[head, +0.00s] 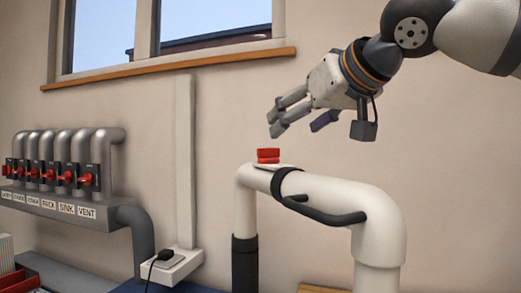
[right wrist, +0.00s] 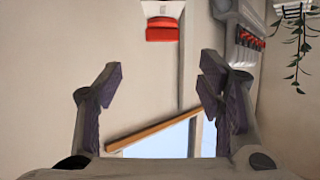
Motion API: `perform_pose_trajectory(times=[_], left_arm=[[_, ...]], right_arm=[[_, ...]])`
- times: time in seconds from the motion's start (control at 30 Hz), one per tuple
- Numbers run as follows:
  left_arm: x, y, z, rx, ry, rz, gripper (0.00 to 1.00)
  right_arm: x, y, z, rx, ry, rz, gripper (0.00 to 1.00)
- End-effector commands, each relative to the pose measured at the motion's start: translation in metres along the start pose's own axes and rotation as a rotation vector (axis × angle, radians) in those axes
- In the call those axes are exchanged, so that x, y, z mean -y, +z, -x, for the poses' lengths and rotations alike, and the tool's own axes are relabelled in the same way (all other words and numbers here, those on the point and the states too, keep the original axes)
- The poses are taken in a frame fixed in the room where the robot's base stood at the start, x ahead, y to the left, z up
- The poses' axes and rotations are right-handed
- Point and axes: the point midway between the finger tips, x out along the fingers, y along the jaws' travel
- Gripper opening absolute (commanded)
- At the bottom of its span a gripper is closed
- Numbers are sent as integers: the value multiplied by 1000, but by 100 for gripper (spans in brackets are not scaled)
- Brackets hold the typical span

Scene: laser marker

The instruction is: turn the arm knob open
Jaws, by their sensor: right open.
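The arm knob (head: 268,156) is red and sits on a pale plate on top of the bend of a white extraction arm pipe (head: 335,195). It also shows at the top centre of the right wrist view (right wrist: 163,30). My right gripper (head: 296,122) is open and empty, just above and to the right of the knob in the head view, apart from it. In the right wrist view its fingers (right wrist: 162,82) stand wide apart, with the knob beyond the tips. My left gripper is not in view.
A black handle (head: 325,214) is strapped around the white pipe. Several grey pipes with red valves (head: 50,175) and labels line the left wall. A socket box with a black plug (head: 166,254) stands near the wall. A window with a wooden sill (head: 170,68) is behind.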

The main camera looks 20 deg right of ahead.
Motion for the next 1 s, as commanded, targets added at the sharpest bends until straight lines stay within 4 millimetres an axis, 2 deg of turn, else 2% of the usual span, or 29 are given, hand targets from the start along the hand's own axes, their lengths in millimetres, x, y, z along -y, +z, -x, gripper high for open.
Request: perform_pose_trajectory(times=[0.07, 0.17, 0.3, 0.5, 0.7, 0.97, 1.0], left_arm=[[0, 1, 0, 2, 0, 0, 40], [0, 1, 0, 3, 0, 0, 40], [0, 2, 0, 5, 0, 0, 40], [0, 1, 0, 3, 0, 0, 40], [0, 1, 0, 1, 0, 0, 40], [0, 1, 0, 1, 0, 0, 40], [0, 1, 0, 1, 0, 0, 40]], right_arm=[[1, 0, -9, 1, 2, 3, 62], [1, 1, -33, 4, 4, 6, 62], [1, 1, -74, 3, 6, 6, 62], [0, 1, -103, 2, 2, 5, 62], [0, 0, -117, 0, 1, 3, 62], [0, 0, -118, 0, 0, 2, 62], [0, 0, -118, 0, 0, 2, 53]])
